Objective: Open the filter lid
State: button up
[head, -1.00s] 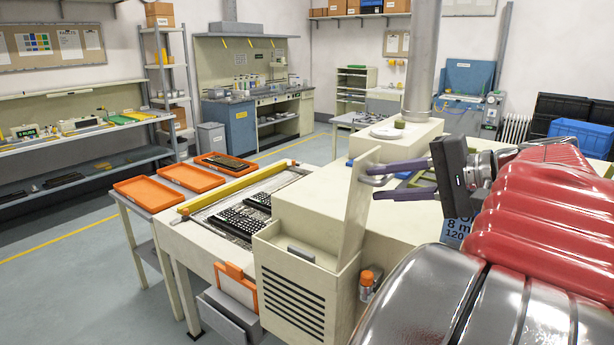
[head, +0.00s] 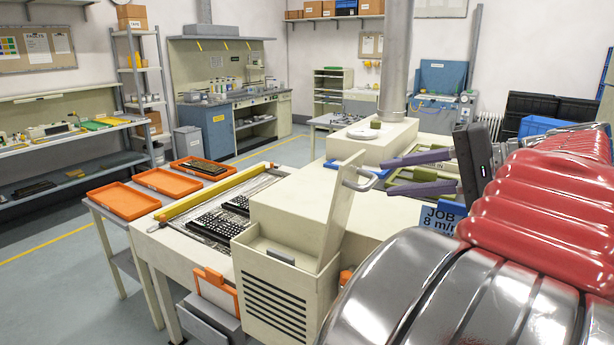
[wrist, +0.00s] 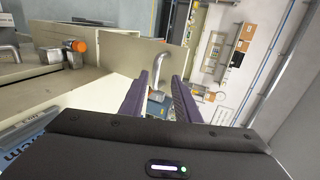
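The filter lid (head: 338,215) is a beige panel standing upright, leaning slightly, at the right edge of the beige filter box (head: 285,300). The box top is open, showing a recess with a small grey part. A metal bar handle (head: 360,180) sticks out from the lid's right face. My gripper (head: 387,174) is open and empty, its purple fingers pointing at the handle from the right. In the wrist view, a bent metal handle (wrist: 157,66) appears beyond and between the open fingertips (wrist: 160,76).
Orange trays (head: 127,200) stand on a side table. An orange-capped bottle (wrist: 75,46) is near the box. The bench behind holds green-framed bins (head: 420,175).

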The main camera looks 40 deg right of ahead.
jog(key=v, duration=0.6)
jog(key=shift+s, duration=0.1)
jog(key=shift+c, duration=0.2)
